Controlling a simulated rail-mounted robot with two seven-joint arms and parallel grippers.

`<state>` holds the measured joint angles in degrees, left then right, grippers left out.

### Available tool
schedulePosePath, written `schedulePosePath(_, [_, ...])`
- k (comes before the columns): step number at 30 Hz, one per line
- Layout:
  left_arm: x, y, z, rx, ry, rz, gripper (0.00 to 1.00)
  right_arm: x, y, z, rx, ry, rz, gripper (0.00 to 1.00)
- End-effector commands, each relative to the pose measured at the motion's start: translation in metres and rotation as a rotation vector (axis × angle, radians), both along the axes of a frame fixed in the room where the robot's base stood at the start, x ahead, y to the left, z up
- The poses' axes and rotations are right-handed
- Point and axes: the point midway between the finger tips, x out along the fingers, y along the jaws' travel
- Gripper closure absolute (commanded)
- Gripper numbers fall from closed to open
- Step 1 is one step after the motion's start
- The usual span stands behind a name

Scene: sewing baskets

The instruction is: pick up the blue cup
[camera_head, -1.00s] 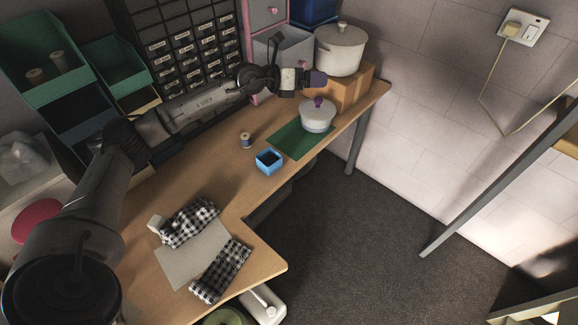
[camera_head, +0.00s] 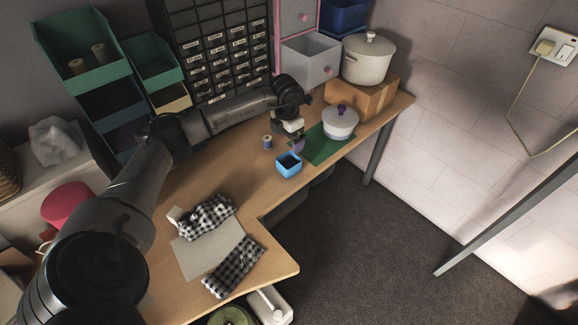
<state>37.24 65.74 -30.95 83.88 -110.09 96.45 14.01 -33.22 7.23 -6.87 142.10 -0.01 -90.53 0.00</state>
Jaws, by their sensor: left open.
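The blue cup (camera_head: 288,165), a small square open-topped container with a dark inside, stands upright on the wooden table near its front edge. My left gripper (camera_head: 298,146) is open and empty. My right gripper is not in view.
A thread spool (camera_head: 267,142) stands just left of the cup. A white lidded pot (camera_head: 341,124) sits on the green mat (camera_head: 322,154) to the right. A larger pot (camera_head: 368,62) stands on a cardboard box (camera_head: 372,97). Checkered cloth (camera_head: 236,267) lies at the front left.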

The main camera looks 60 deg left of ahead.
Motion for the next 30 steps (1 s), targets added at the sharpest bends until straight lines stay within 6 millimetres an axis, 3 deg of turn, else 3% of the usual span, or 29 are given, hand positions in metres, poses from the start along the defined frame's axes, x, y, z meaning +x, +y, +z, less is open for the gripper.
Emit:
schedulePosePath(3, [0.0, 0.0, -0.024, -0.001, 0.003, 0.001, 0.0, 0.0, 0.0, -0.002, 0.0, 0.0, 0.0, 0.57])
schedulePosePath(9, [0.0, 0.0, -0.05, -0.002, 0.001, 0.001, 0.0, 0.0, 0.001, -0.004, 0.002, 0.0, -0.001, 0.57])
schedulePosePath(20, [0.001, -0.001, -0.065, -0.002, -0.001, -0.001, 0.0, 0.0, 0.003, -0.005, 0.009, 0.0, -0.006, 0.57])
schedulePosePath(30, [0.004, -0.003, -0.105, -0.002, 0.0, 0.0, 0.0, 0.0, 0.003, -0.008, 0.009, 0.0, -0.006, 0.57])
